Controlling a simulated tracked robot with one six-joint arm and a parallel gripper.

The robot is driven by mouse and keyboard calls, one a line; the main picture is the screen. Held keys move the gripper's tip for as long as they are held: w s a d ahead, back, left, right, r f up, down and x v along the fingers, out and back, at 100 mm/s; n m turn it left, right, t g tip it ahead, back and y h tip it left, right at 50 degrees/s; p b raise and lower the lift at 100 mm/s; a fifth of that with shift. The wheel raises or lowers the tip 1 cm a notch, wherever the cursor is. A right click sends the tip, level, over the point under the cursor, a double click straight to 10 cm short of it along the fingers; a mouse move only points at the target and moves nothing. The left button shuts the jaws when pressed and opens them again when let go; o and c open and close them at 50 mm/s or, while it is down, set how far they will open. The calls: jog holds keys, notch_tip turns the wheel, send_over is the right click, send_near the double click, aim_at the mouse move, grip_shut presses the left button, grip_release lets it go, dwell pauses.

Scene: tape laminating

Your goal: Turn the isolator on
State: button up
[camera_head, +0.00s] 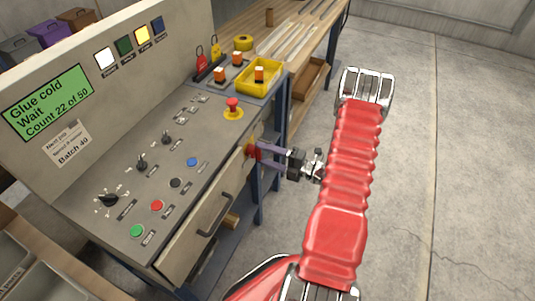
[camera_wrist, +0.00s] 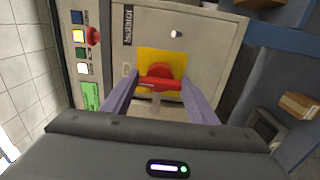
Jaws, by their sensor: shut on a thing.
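The isolator is a red rotary handle (camera_wrist: 160,82) on a yellow plate (camera_wrist: 176,58), on the grey cabinet side under the label "Isolator" (camera_wrist: 128,25). The handle's bar lies across the picture in the wrist view. In the head view the red handle (camera_head: 252,151) shows at the right side of the console. My gripper (camera_head: 260,149) is at the handle, with its purple fingers on either side of it. In the wrist view my gripper (camera_wrist: 159,87) is shut on the handle's bar.
The console panel has several buttons and knobs, a red emergency stop (camera_head: 233,105) and a green display (camera_head: 46,101) reading "Glue cold, Wait, Count 22 of 50". A drawer (camera_head: 205,215) is below. A yellow tray (camera_head: 258,78) stands behind. The floor at right is clear.

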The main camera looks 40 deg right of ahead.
jog(key=shift+d+f, duration=0.15)
jog(key=shift+d, duration=0.05)
jog(key=o, duration=1.5)
jog(key=shift+w+a, duration=0.1)
jog(key=v, duration=1.4)
jog(key=shift+a, duration=0.1)
